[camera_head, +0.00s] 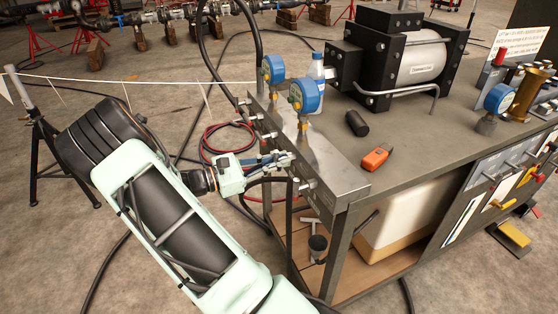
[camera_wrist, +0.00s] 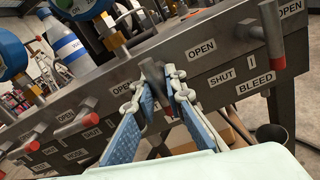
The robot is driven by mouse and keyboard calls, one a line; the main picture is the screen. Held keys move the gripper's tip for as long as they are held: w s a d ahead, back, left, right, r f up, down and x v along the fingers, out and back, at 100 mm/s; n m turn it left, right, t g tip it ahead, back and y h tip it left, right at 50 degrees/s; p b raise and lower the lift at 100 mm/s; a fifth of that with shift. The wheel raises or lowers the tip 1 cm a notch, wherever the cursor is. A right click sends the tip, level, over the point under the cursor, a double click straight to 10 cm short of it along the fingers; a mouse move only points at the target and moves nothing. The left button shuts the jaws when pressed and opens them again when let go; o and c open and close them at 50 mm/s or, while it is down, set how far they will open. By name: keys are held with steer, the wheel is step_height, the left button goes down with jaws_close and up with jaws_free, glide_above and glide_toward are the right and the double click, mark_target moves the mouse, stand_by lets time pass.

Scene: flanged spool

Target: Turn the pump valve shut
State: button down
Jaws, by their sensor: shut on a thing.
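My gripper (camera_head: 290,158) is at the front panel (camera_head: 322,165) of the bench, and its blue-padded fingers also show in the wrist view (camera_wrist: 165,90). The fingers are shut on a valve handle (camera_wrist: 153,72), whose dark metal shows between the fingertips. Most of the handle is hidden, so its exact angle is hard to tell. An OPEN label (camera_wrist: 122,87) is left of the fingers. I cannot read this valve's name label; the fingers cover that part of the panel. To the right is a red-gripped handle (camera_wrist: 274,36) near the BLEED label (camera_wrist: 256,82).
More red-gripped handles (camera_wrist: 85,117) line the panel to the left. Blue gauges (camera_head: 305,95) and a water bottle (camera_head: 317,70) stand above the panel. An orange device (camera_head: 376,157) and a black cylinder (camera_head: 356,123) lie on the bench top. Hoses (camera_head: 225,140) lie on the floor.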

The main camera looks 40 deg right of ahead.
steer(key=c, duration=2)
jaws_free()
steer(key=shift+w+a, duration=0.1)
steer(key=shift+a, duration=0.05)
steer(key=v, duration=1.2)
